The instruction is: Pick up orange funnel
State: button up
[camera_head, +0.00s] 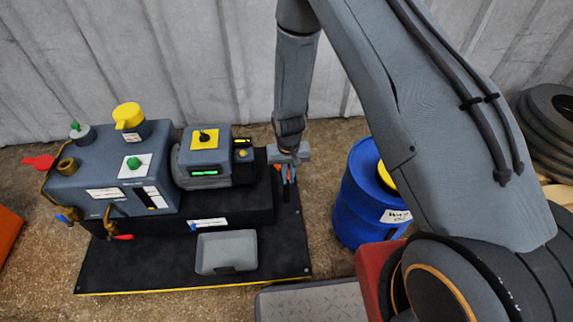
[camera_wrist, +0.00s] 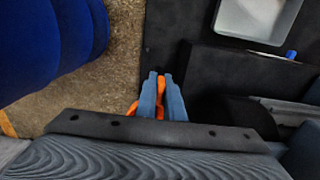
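The orange funnel shows as orange patches between and beside the fingertips of my gripper (camera_wrist: 159,78) in the wrist view, at the funnel (camera_wrist: 161,88). The two blue-grey fingers are close together with a narrow part of the funnel between them. In the head view my gripper (camera_head: 286,174) points down at the right end of the black base, and a little of the funnel (camera_head: 285,179) shows between the fingers. Most of the funnel is hidden by the fingers and palm. I cannot tell whether it touches the base.
A grey tray (camera_head: 226,252) lies on the black base plate (camera_head: 150,270). A blue drum (camera_head: 360,200) stands close on the right. Bare floor (camera_head: 322,150) lies between.

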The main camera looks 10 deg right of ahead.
grip_shut()
notch_tip(320, 180, up, 9)
jog(key=shift+f+p, duration=0.15)
jog(key=shift+p, duration=0.75)
jog(key=s+d+r+p, duration=0.3)
jog(key=r+p, duration=0.3)
jog(key=r, duration=0.2)
jog(key=s+d+r+p, duration=0.4)
jog(key=d+r+p, duration=0.1)
jog(key=r, duration=0.4)
jog(key=s+d+r+p, duration=0.3)
jog(key=d+r+p, duration=0.1)
jog(key=r+p, duration=0.4)
jog(key=shift+s+d+r, duration=0.15)
jog(key=shift+d+r, duration=0.15)
jog(key=shift+r, duration=0.4)
